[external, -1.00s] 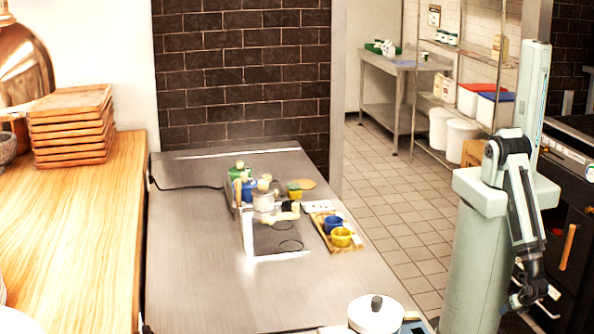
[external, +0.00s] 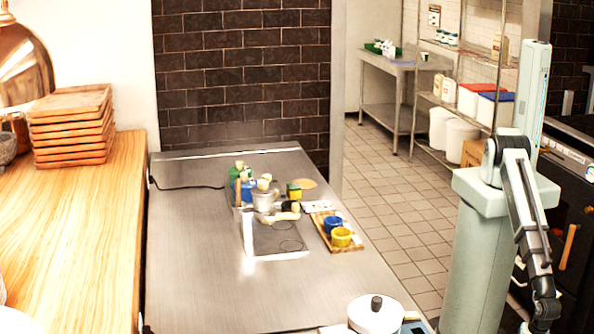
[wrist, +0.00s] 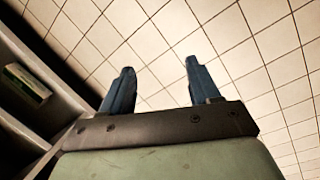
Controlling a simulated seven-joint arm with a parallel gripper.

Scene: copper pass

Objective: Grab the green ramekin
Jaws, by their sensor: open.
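My gripper (wrist: 159,70) is open and empty in the wrist view, with two blue fingers apart and pale floor tiles beyond them. In the external view my arm hangs at the right, its lower end near the bottom edge, far from the objects on the steel table (external: 200,270). A small green item with yellow (external: 294,191) sits toward the back of the group; it is too small to tell whether it is the green ramekin. Another green item (external: 237,173) stands at the back left of the group. No ramekin shows in the wrist view.
A blue ramekin (external: 333,224) and a yellow ramekin (external: 341,237) stand on a wooden tray (external: 350,248). A white lidded pot (external: 376,316) is at the front. The table's left front is clear.

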